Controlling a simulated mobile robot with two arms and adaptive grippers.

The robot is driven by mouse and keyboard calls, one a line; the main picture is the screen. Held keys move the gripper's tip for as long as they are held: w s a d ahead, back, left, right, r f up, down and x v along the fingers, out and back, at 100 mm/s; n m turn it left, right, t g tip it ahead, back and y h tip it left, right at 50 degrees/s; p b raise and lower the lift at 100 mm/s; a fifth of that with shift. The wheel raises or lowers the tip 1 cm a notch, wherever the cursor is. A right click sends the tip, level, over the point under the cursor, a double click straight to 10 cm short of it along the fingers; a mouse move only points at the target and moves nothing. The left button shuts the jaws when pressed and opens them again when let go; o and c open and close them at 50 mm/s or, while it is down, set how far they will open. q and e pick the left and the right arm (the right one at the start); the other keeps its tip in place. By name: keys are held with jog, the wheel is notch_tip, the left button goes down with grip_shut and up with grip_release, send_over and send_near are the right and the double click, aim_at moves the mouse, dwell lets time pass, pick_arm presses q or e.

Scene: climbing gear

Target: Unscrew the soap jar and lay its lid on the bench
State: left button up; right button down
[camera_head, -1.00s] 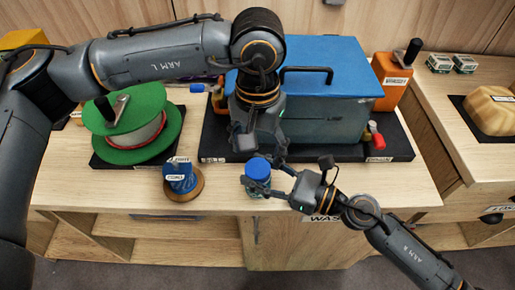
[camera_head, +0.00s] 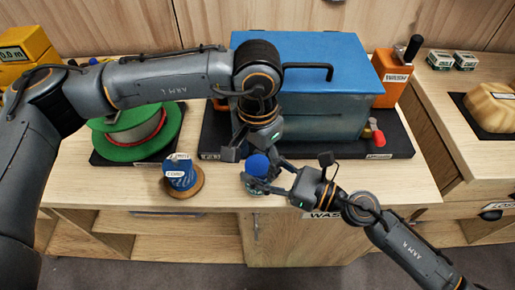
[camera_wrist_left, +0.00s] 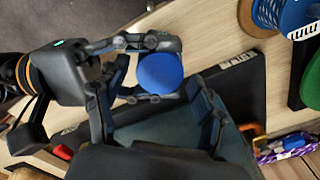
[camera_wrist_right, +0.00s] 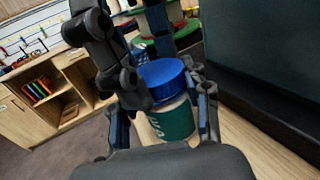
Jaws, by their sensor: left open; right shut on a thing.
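The soap jar stands upright near the bench's front edge, with a blue lid (camera_head: 258,165) on top. In the right wrist view its body (camera_wrist_right: 170,121) is pale with a green label, under the blue lid (camera_wrist_right: 162,78). My right gripper (camera_wrist_right: 166,112) is shut on the jar's body, fingers on both sides. My left gripper (camera_head: 257,156) is open and comes down from behind, close to the lid. In the left wrist view the round lid (camera_wrist_left: 160,73) lies between the left fingers, apart from at least one finger. The lid sits on the jar.
A blue-lidded tank (camera_head: 300,75) on a black mat stands behind the jar. A spool of blue cord (camera_head: 181,178) stands to its left, and a green reel (camera_head: 135,130) further back.

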pick_arm(q)
jog(key=shift+f, duration=0.1)
pick_arm(e)
jog(key=shift+f, duration=0.15)
pick_arm(q)
jog(key=c, duration=1.2)
jog(key=n, duration=0.4)
jog(key=shift+n, duration=0.4)
jog(key=shift+w+a, duration=0.1)
jog(key=o, duration=1.3)
jog(key=shift+c, duration=0.2)
